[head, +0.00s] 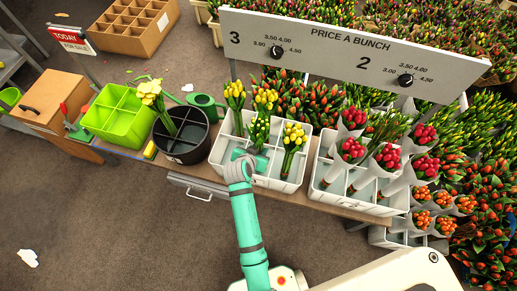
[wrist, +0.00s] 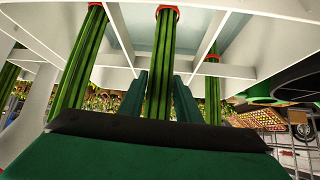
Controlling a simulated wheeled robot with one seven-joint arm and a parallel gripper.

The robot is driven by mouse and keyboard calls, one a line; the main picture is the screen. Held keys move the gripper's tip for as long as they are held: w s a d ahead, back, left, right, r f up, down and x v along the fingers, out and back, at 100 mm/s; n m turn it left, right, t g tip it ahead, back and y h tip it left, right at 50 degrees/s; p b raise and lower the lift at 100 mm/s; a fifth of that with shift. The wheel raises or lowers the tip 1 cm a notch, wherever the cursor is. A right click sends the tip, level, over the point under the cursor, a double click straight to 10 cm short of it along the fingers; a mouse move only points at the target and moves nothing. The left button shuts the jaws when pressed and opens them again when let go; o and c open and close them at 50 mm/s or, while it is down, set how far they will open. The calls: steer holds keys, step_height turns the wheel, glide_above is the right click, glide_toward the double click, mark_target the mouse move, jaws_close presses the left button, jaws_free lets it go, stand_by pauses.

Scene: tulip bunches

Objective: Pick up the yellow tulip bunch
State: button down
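Several yellow tulip bunches stand in the left white divided crate (head: 218,152): one at the back left (head: 235,95), one at the back right (head: 265,100), one in the middle (head: 257,131) and one at the right (head: 294,138). My gripper (head: 244,158) is low in the crate, just in front of the middle bunch, whose lower stems it hides. In the wrist view, my two dark green fingers (wrist: 160,98) stand either side of green stems (wrist: 161,60) with a red band. The stems fill the gap; I cannot tell whether the fingers grip them. The flower heads are out of the wrist view.
A second white crate (head: 340,195) with red bunches stands to the right. A black bucket (head: 183,151) with yellow flowers and a green divided box (head: 112,122) stand left. The price board (head: 345,50) hangs behind. White dividers (wrist: 208,35) are close around my fingers.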

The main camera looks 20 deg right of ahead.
steer(key=shift+r, duration=0.15)
step_height(320, 180, up, 28)
glide_above(259, 128)
steer(key=w, duration=0.3)
steer(key=shift+d, duration=0.45)
